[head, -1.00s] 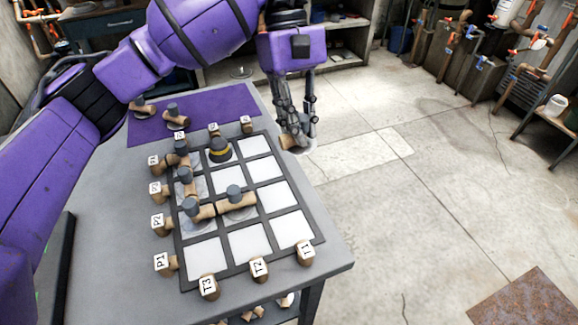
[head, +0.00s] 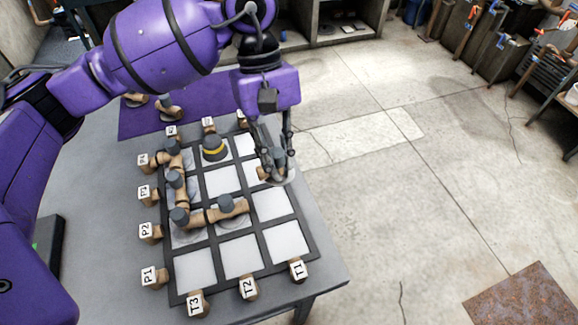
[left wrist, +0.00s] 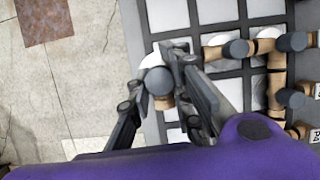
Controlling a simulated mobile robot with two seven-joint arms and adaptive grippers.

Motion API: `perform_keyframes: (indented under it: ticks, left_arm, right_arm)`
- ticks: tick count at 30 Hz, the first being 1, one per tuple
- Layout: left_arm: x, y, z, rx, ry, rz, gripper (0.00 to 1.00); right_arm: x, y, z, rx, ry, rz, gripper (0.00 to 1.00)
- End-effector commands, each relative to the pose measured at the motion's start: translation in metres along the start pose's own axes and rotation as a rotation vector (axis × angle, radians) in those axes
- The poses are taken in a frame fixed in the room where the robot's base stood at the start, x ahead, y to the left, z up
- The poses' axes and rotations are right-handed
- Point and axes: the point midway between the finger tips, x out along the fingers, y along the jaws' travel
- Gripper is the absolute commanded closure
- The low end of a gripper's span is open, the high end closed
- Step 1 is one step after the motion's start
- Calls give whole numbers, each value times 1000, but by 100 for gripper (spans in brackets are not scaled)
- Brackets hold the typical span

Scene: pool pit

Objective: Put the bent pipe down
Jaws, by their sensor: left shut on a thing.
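The bent pipe (head: 265,173), a short copper-brown piece with a grey knob, is at the tips of my left gripper (head: 274,160). The gripper is shut on it and partly hides it. They are over the right column of the black-framed grid board (head: 262,235), at its right edge. I cannot tell whether the pipe touches the board. In the left wrist view the pipe's grey knob (left wrist: 158,81) shows between the fingers, with a pale round disc beside it. My right gripper is not in view.
Joined pipes with grey knobs (head: 232,205) fill cells of the left and middle columns. A black-and-yellow domed piece (head: 214,150) stands in a far cell. Labelled pipe ends (head: 249,288) line the board. More pieces lie on the purple mat (head: 140,122). Near cells are empty.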

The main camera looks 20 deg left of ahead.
Motion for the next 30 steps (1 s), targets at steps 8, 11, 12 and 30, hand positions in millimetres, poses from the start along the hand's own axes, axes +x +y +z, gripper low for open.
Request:
perform_keyframes:
  ticks: [8,11,12,30]
  left_arm:
    - [32,-19,2,-1,-1,0,100]
    - [38,-23,2,-1,-2,-1,100]
    - [42,-25,2,-1,-3,-2,100]
    - [70,-24,-9,-2,-2,-1,74]
  right_arm:
    - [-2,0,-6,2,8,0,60]
    - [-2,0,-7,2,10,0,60]
    - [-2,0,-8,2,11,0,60]
    - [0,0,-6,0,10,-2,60]
